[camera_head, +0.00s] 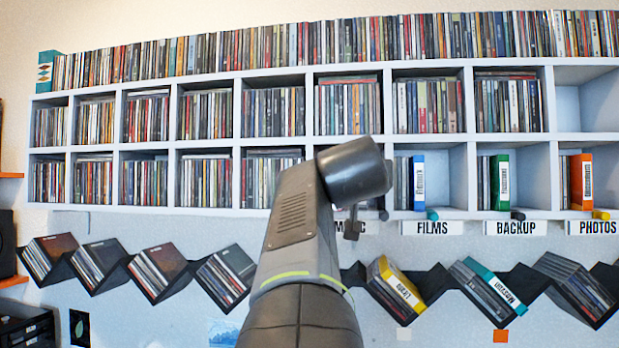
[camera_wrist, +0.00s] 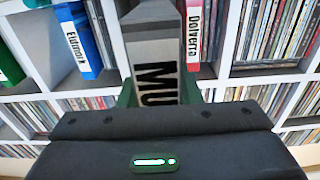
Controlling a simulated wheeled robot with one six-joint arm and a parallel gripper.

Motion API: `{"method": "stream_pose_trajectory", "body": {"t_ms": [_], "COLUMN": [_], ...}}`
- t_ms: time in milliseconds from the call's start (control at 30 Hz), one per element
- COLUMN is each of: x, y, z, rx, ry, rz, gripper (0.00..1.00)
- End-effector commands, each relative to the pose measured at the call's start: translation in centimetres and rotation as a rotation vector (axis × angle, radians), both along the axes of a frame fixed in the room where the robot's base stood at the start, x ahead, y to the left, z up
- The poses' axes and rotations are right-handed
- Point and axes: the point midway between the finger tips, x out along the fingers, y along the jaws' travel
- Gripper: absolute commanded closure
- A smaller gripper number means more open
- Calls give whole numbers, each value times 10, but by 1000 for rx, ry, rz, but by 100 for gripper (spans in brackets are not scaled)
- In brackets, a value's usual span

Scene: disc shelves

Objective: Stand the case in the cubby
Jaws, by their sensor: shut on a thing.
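In the wrist view my gripper (camera_wrist: 157,98) is shut on a narrow grey case (camera_wrist: 149,45) with bold black letters "MU" on its face. The case points away from me at the shelf, and its lower end is hidden by the gripper body. A red case (camera_wrist: 194,35) stands close to its right, and a blue case (camera_wrist: 77,40) stands to the left. In the head view my arm hides the gripper and the held case. The blue case (camera_head: 418,183) stands in the cubby (camera_head: 443,180) above the FILMS label; space beside it is open.
In the head view, a green case (camera_head: 500,182) and an orange case (camera_head: 580,182) stand in cubbies farther right. The top-right cubby (camera_head: 590,100) looks empty. Tilted holders below carry a yellow case (camera_head: 400,284) and a teal case (camera_head: 497,285). Coloured pegs jut out above the labels.

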Motion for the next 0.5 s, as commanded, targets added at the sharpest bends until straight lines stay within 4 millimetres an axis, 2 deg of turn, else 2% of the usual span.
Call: {"method": "stream_pose_trajectory", "body": {"t_ms": [500], "x": [51], "y": [-11], "z": [-2], "rx": [-1], "ry": [1], "rz": [-1], "gripper": [100]}}
